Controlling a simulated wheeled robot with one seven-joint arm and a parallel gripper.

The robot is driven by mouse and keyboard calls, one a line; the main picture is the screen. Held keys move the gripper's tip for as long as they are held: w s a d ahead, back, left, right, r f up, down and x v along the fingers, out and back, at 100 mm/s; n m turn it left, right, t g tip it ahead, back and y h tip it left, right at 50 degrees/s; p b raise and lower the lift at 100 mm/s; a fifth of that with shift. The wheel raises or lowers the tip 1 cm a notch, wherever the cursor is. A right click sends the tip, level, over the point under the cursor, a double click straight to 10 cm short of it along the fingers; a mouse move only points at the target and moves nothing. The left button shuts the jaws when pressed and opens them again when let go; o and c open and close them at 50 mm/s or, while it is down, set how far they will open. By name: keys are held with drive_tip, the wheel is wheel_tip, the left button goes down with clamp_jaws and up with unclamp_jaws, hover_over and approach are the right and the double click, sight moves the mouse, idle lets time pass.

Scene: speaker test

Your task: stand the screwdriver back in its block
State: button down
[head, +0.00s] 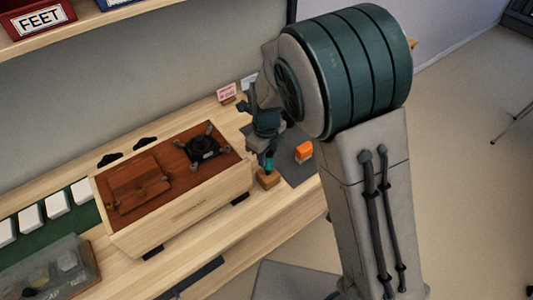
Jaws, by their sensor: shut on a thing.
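My gripper (267,146) points down over the right part of the bench and is shut on the screwdriver (269,162). Only a short bright teal part of the screwdriver shows below my fingers; the rest is hidden or too small to make out. The small wooden block (268,179) stands on the bench directly below it. The screwdriver looks upright and its lower end meets the block in the picture. I cannot tell whether it is in the block's hole or just above it.
A wooden speaker box (190,215) with a reddish-brown top lies left of the block. An orange item (304,150) sits on a dark mat (297,174) to the right. A clear-lidded case (48,275) and several white pieces are at far left. A small pink sign (227,92) stands behind.

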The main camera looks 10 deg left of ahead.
drive_tip(key=shift+f+b, duration=0.35)
drive_tip(key=shift+f, duration=0.85)
idle(1.8)
drive_tip(key=c, duration=1.1)
unclamp_jaws()
wheel_tip(320, 180, up, 14)
drive_tip(key=shift+f, duration=0.1)
drive_tip(key=shift+d+r, duration=0.2)
drive_tip(key=shift+d, duration=0.3)
drive_tip(key=s+d+r+n+t, duration=0.1)
drive_tip(key=s+d+n, duration=0.3)
drive_tip(key=d+n, duration=0.3)
drive_tip(key=s+d+r+n+t, duration=0.1)
drive_tip(key=s+d+n, duration=0.4)
drive_tip(key=d+n, duration=0.3)
drive_tip(key=s+d+r+n+t, duration=0.1)
drive_tip(key=s+d+n, duration=0.4)
drive_tip(key=d+n, duration=0.3)
drive_tip(key=shift+s+d+r, duration=0.1)
drive_tip(key=shift+d+r, duration=0.1)
drive_tip(key=shift+d, duration=0.55)
drive_tip(key=shift+d+r, duration=0.15)
drive_tip(key=shift+d, duration=0.55)
